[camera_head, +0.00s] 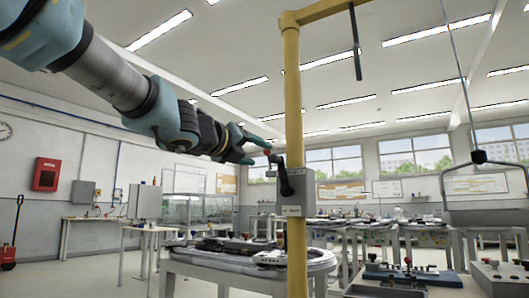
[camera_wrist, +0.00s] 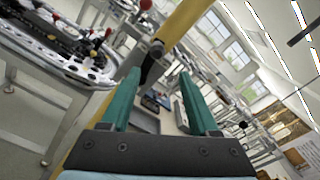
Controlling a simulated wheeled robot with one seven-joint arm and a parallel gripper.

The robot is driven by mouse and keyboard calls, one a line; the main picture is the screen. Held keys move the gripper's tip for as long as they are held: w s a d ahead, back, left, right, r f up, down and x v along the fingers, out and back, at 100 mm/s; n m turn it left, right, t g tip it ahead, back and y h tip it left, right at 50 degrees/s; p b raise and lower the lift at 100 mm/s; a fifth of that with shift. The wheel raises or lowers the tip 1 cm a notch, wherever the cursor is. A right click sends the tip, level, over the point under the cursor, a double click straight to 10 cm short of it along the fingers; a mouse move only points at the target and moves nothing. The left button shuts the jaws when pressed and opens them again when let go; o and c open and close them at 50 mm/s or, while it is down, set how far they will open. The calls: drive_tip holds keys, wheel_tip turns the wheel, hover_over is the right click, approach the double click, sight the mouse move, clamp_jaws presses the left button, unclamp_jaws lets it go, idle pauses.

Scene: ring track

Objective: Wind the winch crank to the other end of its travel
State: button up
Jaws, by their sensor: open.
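The winch crank (camera_head: 285,177) is a black arm on a grey winch box (camera_head: 296,190), fixed to a yellow post (camera_head: 293,110). Its arm slants up and left from the hub towards my gripper. My gripper (camera_head: 262,150) has teal fingers and is open, just left of the post at the crank's upper end. A small red part shows by the fingertips in the head view; I cannot tell if they touch it. In the wrist view, the black crank (camera_wrist: 151,62) shows beyond and between the open fingers of my gripper (camera_wrist: 159,75), in front of the post (camera_wrist: 182,25).
A round table (camera_head: 215,267) with track parts stands behind the post. Two benches with small knobs (camera_head: 412,275) are at the lower right. A grey frame hangs by a cable (camera_head: 461,75) at the right. A yellow beam runs overhead.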

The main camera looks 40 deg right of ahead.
sight(279, 165)
drive_tip(key=n+p, duration=0.6)
drive_tip(key=n, duration=0.2)
drive_tip(key=d+n+p, duration=0.1)
drive_tip(key=n+p, duration=0.5)
drive_tip(key=n, duration=0.3)
drive_tip(key=d+r+n+p, duration=0.1)
drive_tip(key=n+p, duration=0.5)
drive_tip(key=n, duration=0.2)
drive_tip(key=shift+w+d+n+p, duration=0.25)
drive_tip(key=shift+w+n+p, duration=0.1)
drive_tip(key=shift+n, duration=0.05)
drive_tip(key=n, duration=0.1)
drive_tip(key=n+p, duration=0.1)
drive_tip(key=shift+w+a+f+n+t, duration=0.1)
drive_tip(key=shift+w+f+n+t, duration=0.15)
drive_tip(key=shift+n+t, duration=0.05)
drive_tip(key=p+x, duration=0.3)
drive_tip(key=x, duration=0.7)
drive_tip(key=shift+w+d+f+p, duration=0.1)
drive_tip(key=shift+d+p, duration=0.2)
drive_tip(key=shift+d, duration=0.05)
drive_tip(key=shift+c, duration=0.3)
clamp_jaws()
